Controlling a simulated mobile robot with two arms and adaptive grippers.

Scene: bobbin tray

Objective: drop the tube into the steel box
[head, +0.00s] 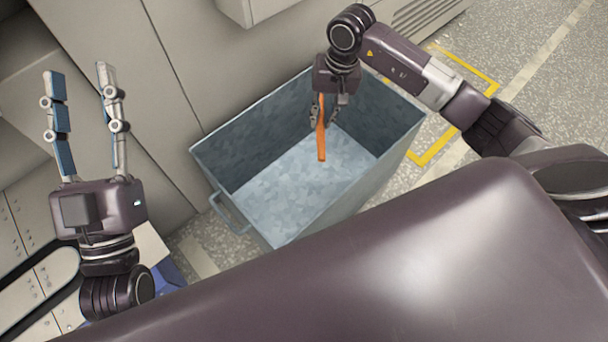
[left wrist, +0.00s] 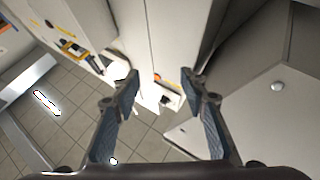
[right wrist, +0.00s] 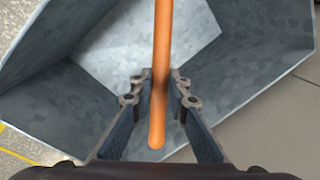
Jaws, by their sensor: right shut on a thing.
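The tube is orange and slim. In the head view the tube (head: 321,143) hangs from my right gripper (head: 325,112), over the open top of the steel box. The right wrist view shows the tube (right wrist: 161,60) between the two fingers of my right gripper (right wrist: 158,82), which is shut on it. The steel box (head: 240,157) is a grey, open-topped metal bin on the floor; its inner walls also show in the right wrist view (right wrist: 60,110). My left gripper (head: 80,85) is raised at the left, open and empty; its parted fingers show in the left wrist view (left wrist: 160,88).
Pale cabinet panels (head: 110,40) stand behind and left of the box. A handle (head: 228,214) sticks out from the box's near left side. Yellow floor markings (head: 432,150) lie on the speckled floor to its right. The box's visible floor looks bare.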

